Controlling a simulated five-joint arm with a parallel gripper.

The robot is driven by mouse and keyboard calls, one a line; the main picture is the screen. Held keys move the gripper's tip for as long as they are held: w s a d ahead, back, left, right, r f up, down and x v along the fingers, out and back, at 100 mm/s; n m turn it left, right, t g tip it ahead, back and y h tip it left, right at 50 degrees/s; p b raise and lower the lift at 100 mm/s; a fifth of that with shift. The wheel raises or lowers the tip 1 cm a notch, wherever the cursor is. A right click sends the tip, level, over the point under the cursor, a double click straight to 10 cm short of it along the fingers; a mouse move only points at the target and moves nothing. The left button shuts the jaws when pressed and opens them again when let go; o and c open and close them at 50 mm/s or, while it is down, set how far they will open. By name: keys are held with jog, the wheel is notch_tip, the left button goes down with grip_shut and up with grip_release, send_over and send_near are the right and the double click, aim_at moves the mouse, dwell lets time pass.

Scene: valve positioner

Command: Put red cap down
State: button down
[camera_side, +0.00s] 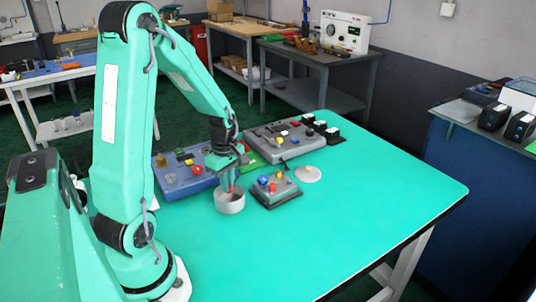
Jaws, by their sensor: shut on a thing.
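My gripper (229,184) points down over a grey round cup-like holder (230,205) on the green table. It is shut on a small red cap (230,189), which shows as a thin red spot between the fingertips at the holder's opening. The fingers and the holder's rim hide most of the cap. I cannot tell whether the cap touches the inside of the holder.
A grey box (276,191) with blue, red and yellow knobs stands close to the right of the holder. A blue control box (188,185) is behind left, a grey panel (285,148) behind. A pale disc (307,174) lies right. The table's right front (360,225) is clear.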

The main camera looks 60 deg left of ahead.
jog(key=shift+f, duration=1.25)
jog(key=c, duration=1.4)
grip_release()
jog(key=shift+o, duration=0.2)
jog(key=shift+r, duration=0.1)
jog(key=shift+r, duration=3.45)
jog(key=shift+d, duration=0.1)
